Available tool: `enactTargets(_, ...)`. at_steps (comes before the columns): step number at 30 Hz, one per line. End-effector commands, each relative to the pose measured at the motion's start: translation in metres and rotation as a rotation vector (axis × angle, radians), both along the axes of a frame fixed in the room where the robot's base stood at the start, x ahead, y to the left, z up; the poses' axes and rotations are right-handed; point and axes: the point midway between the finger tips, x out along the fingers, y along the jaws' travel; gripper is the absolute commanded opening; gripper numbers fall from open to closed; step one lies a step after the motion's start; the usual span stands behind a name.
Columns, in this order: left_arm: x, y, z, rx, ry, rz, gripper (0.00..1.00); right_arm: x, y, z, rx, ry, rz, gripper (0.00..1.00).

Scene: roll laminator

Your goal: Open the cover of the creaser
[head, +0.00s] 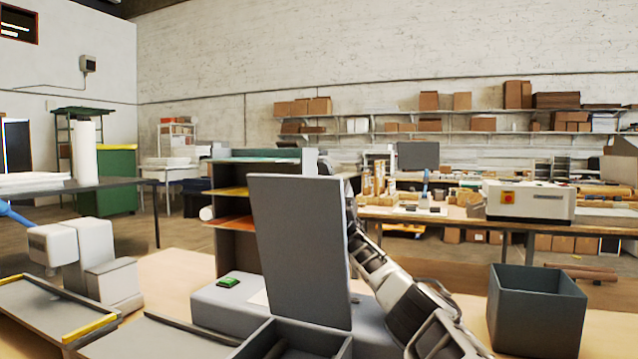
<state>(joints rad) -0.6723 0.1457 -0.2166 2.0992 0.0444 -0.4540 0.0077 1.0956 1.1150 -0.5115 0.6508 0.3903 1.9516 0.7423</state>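The creaser (215,309) is a low grey machine on the wooden bench in front of me, with a small green display (228,282) at its left. Its cover, a flat grey panel (300,250), stands nearly upright above the body. My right arm comes in from the lower right and reaches up to the panel's right edge. My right gripper (350,200) is mostly hidden behind that edge. I cannot see its fingertips or whether they touch the cover. My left gripper is not in view.
An open dark grey bin (536,311) stands at the right of the bench. A grey tray with yellow edges (50,310) and a white-grey device (80,255) are at the left. A shelf unit (230,215) stands behind the creaser. Dividers of a grey box (290,340) show at the front.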

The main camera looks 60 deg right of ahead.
Motion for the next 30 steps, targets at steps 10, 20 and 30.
enactTargets(10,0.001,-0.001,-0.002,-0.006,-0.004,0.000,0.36,0.001,-0.001,0.029,0.005,-0.008,0.001,0.33)
enactTargets(20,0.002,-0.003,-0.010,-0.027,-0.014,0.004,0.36,-0.017,0.024,0.063,-0.002,-0.002,0.004,0.33)
enactTargets(30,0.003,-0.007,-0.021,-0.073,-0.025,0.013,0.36,-0.052,0.075,0.102,-0.003,0.000,0.002,0.33)
